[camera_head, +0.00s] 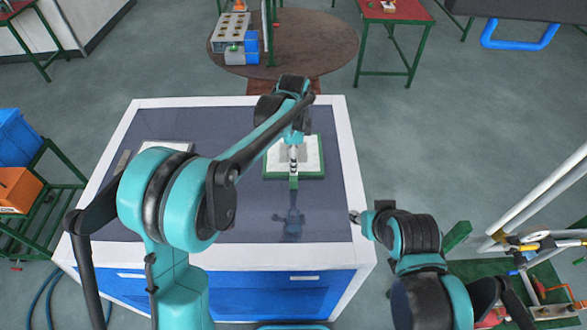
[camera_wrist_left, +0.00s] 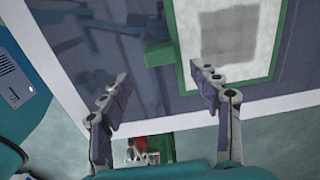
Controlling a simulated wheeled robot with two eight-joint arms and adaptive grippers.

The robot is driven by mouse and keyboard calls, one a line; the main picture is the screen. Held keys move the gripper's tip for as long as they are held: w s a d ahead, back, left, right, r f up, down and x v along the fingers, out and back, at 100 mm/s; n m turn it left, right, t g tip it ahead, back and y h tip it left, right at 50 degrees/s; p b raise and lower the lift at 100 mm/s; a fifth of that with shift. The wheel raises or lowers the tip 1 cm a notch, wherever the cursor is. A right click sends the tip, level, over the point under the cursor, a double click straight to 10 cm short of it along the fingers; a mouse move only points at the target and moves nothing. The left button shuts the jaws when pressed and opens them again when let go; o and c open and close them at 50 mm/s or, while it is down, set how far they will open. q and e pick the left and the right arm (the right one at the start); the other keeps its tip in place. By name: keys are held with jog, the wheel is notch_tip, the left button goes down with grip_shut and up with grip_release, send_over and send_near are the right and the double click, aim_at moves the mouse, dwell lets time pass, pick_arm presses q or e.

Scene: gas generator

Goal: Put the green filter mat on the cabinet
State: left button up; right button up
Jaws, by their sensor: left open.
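The green filter mat (camera_head: 315,176), a pale panel in a green frame, appears to lie flat on the cabinet's dark top, toward its far right part. My left gripper (camera_head: 293,168) points down over the mat's near side, by a green tab. In the left wrist view, the mat (camera_wrist_left: 265,45) is at the upper right, and its tab (camera_wrist_left: 158,55) shows just beyond and between the fingertips of my open, empty left gripper (camera_wrist_left: 161,72). The cabinet (camera_head: 352,150) has a white rim and blue drawers. My right gripper (camera_head: 355,216) is small beside the cabinet's right edge; its jaw state is unclear.
My left arm hides part of the cabinet top and a flat pale object (camera_head: 168,145) at its left. Blue (camera_head: 18,140) and orange (camera_head: 18,190) bins stand on a rack at left. A red table (camera_head: 395,12) stands behind. The cabinet top's near right is clear.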

pick_arm(q)
notch_tip(320, 180, up, 5)
jog(key=s+a+r+n+t, duration=0.45)
jog(key=s+a+n, duration=0.45)
jog(key=s+a, duration=0.3)
jog(key=s+a+f+n+t, duration=0.2)
jog(key=s+a+f+n, duration=0.2)
jog(key=s+n, duration=0.5)
jog(key=shift+s+a+t, duration=0.35)
jog(key=shift+s+a, duration=0.45)
jog(key=shift+a, duration=0.45)
